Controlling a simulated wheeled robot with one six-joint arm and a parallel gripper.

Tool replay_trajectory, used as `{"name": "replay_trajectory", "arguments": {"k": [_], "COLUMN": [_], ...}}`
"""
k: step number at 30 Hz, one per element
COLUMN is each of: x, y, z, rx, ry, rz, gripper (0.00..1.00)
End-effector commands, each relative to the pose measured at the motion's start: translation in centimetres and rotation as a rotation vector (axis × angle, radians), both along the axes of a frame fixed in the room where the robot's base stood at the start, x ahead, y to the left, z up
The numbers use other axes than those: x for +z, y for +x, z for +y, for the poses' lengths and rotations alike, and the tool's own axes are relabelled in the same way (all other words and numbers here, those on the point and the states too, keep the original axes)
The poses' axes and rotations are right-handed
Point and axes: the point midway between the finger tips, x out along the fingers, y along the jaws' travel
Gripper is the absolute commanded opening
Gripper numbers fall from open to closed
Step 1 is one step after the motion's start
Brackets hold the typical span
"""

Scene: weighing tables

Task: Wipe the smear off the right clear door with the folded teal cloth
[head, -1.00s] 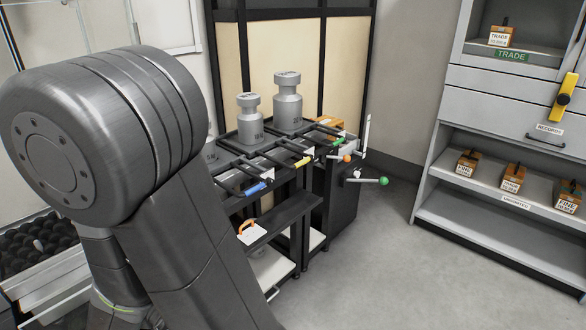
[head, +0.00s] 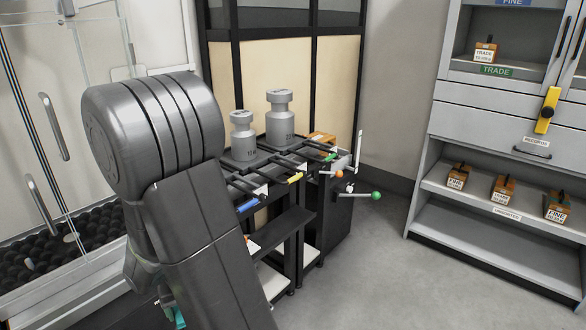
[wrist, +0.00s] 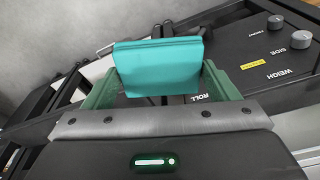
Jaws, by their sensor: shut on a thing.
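The folded teal cloth (wrist: 158,68) is held upright between the green fingers of my gripper (wrist: 160,84) in the wrist view. My gripper is shut on it. In the head view only a small teal patch of the cloth (head: 179,316) shows at the bottom, beside my arm, which hides most of the gripper. A clear-walled case with clear doors (head: 95,120) stands at the left, with grey bar handles (head: 54,126). My arm covers part of its right side. I cannot make out the smear, nor tell for certain which panel is the right door.
A black frame with large grey weights (head: 280,120) and coloured levers stands behind my arm. Shelves with small boxed weights (head: 503,190) are at the right. The grey floor between is clear. A dark panel with knobs (wrist: 275,22) lies behind the cloth in the wrist view.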

Motion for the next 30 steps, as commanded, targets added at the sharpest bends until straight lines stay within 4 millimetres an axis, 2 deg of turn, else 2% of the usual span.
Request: {"name": "replay_trajectory", "arguments": {"k": [1,6,11,15,21,30], "x": [0.1,0.3,0.5,0.7,1.0,1.3], "y": [1.7,6.2,10.2,13.3,16.6,19.1], "z": [-1.0,-4.4,-8.3,-12.4,-18.3,-25.0], "rx": [-0.038,-0.143,-0.240,-0.323,-0.431,-0.537], "ry": [0.000,-0.001,0.001,0.001,0.003,0.007], "rz": [0.000,0.000,0.001,0.001,0.002,0.002], "gripper": [0.63,0.63,0.63,0.63,0.63,0.63]}}
